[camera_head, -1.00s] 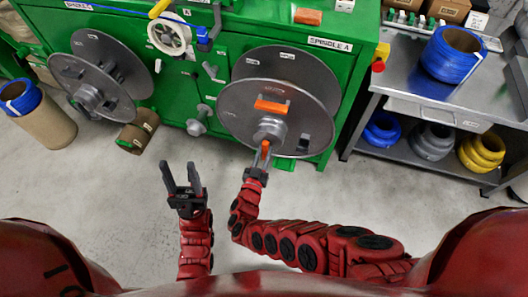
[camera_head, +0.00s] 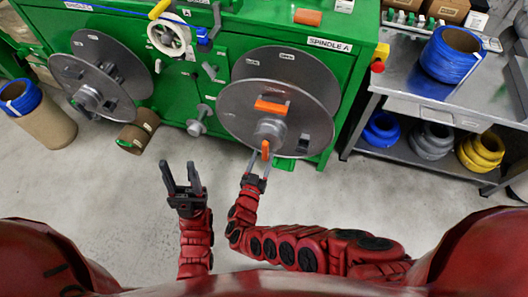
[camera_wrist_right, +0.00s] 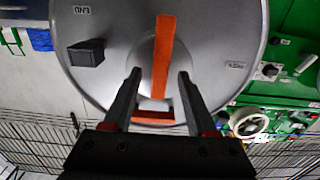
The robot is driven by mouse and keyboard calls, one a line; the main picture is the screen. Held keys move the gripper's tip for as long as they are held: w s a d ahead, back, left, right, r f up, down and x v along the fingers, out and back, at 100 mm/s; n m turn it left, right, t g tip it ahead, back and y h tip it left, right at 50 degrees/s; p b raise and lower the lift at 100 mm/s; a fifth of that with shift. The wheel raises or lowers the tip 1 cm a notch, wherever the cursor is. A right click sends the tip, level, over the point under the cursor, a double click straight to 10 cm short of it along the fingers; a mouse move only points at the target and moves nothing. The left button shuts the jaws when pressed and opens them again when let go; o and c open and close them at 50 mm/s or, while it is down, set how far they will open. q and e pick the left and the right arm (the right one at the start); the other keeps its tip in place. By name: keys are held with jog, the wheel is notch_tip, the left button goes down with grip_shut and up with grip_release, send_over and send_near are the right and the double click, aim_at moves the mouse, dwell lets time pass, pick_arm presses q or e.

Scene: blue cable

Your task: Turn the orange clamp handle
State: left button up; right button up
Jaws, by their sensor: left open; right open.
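The orange clamp handle (camera_head: 265,150) sticks out at the hub of the Spindle A reel (camera_head: 232,112). In the right wrist view the handle (camera_wrist_right: 163,50) is a long upright orange bar in front of the grey disc (camera_wrist_right: 215,60). My right gripper (camera_head: 260,153) is open just below the hub. In its wrist view the two fingers (camera_wrist_right: 159,73) stand on either side of the handle, with gaps showing. My left gripper (camera_head: 180,164) is open and empty over the floor, left of the right gripper.
An orange block (camera_head: 271,107) sits on the reel's front disc above the hub. A second grey reel (camera_head: 120,72) is at the left of the green cabinet (camera_head: 185,75). A metal table (camera_head: 410,92) with cable coils stands at the right.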

jog(key=v, duration=1.5)
jog(key=shift+r, duration=0.15)
